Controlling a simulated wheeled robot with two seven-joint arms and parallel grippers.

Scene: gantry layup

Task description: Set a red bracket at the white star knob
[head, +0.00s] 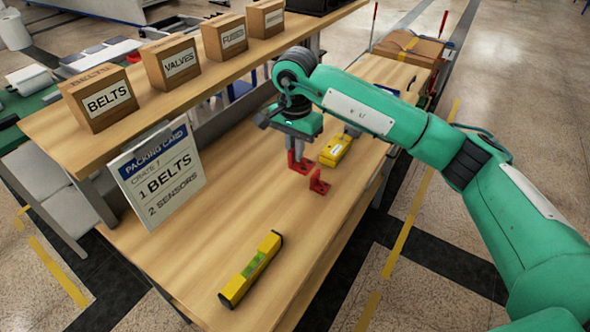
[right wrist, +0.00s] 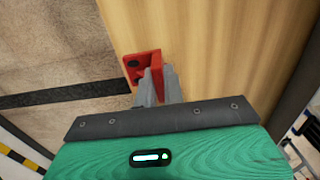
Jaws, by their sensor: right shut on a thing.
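My right gripper (head: 297,146) points down over the workbench and is shut on a red bracket (head: 300,164). In the right wrist view the gripper's fingers (right wrist: 160,86) close on the upright plate of this bracket (right wrist: 141,66), whose holed plate faces the camera. I cannot tell if the bracket touches the bench top. A second red bracket (head: 319,183) stands on the bench just to the right and nearer. My left gripper is out of view.
The wooden bench (head: 200,255) carries a yellow instrument (head: 336,150) beside the held bracket and a yellow spirit level (head: 251,269) at the near end. A raised shelf (head: 150,110) with several labelled boxes and a packing card (head: 162,176) runs along the left.

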